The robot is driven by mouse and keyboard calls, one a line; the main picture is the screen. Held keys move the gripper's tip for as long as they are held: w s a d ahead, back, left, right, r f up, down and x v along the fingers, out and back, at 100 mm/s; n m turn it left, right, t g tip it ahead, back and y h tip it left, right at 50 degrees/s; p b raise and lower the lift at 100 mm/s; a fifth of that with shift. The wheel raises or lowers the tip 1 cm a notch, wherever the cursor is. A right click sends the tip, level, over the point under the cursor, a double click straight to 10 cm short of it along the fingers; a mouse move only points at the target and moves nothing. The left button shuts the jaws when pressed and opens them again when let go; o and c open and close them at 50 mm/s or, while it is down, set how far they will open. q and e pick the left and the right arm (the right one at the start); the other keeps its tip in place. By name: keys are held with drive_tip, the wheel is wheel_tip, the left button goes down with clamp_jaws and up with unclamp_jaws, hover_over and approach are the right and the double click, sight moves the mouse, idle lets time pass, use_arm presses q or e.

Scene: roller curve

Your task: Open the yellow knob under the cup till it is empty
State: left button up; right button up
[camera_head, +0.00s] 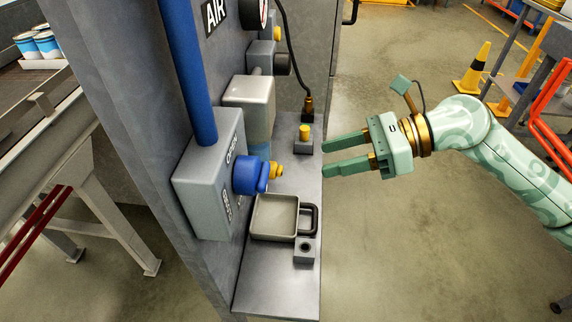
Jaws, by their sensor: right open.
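The cup (260,127) is clear with bluish contents and hangs under a silver housing on the grey panel. The yellow knob (277,171) shows below the cup, partly behind a blue knob (249,175). My right gripper (323,157) comes in from the right. Its two green fingers are apart with nothing between them, and they point left toward the yellow knob with a gap between. My left gripper is not in view. The level inside the cup is hard to read.
A grey tray (274,216) with a black handle (309,216) sits on the metal shelf (278,281) below the yellow knob. A blue pipe (188,70) runs up the panel. Open floor lies right of the shelf.

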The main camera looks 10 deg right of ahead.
sight(274, 170)
drive_tip(key=x, duration=0.9)
drive_tip(key=shift+a, duration=0.2)
drive_tip(key=shift+f, duration=0.15)
